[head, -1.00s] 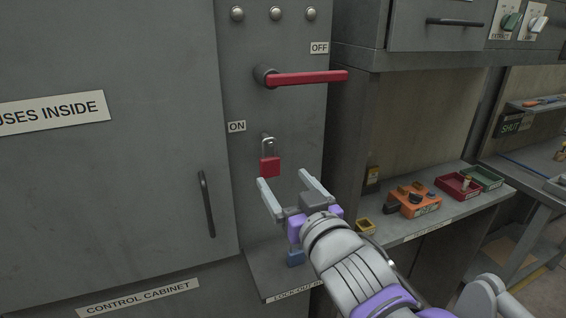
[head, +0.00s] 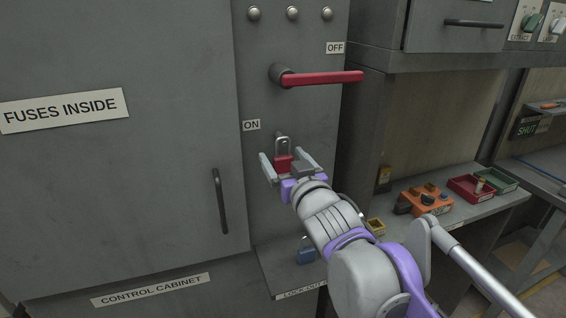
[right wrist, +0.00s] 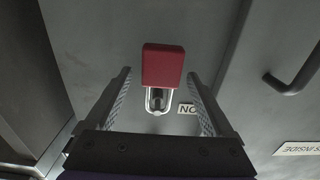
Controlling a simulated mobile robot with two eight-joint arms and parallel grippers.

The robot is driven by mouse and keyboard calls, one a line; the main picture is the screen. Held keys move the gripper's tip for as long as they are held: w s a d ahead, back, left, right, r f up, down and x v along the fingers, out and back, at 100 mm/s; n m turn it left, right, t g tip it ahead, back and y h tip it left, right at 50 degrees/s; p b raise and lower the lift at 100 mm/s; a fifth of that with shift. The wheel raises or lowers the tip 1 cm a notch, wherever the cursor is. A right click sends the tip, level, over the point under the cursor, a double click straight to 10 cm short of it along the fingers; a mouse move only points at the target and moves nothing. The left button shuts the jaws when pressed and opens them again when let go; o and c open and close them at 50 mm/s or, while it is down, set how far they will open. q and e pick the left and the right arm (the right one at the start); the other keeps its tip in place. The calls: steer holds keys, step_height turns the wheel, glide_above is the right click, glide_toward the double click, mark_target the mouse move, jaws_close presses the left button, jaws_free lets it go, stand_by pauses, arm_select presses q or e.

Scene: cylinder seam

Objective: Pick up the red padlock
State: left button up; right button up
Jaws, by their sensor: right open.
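The red padlock (head: 283,163) hangs by its steel shackle on the grey cabinet panel, below the ON label. My right gripper (head: 286,160) is open, with one finger on each side of the padlock in the head view. In the right wrist view the padlock's red body (right wrist: 163,67) shows upside down between the two spread fingers (right wrist: 160,95), with a visible gap on both sides. Its shackle points toward the bottom of that picture. My left gripper is not in view.
A red lever handle (head: 318,78) sticks out above the padlock. A blue padlock (head: 306,252) stands on the lock-out shelf (head: 280,272) below. An orange control box (head: 426,202) and red and green trays (head: 470,188) sit on the right bench. A door handle (head: 220,200) is at left.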

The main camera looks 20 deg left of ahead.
jaws_close()
stand_by(0.4)
steer(key=shift+r, duration=0.55)
steer(key=r+b+v, duration=0.1)
steer(key=v, duration=1.7)
steer(key=shift+r+b, duration=0.2)
steer(key=shift+b, duration=0.15)
steer(key=shift+b+v, duration=1.7)
steer(key=shift+v, duration=1.3)
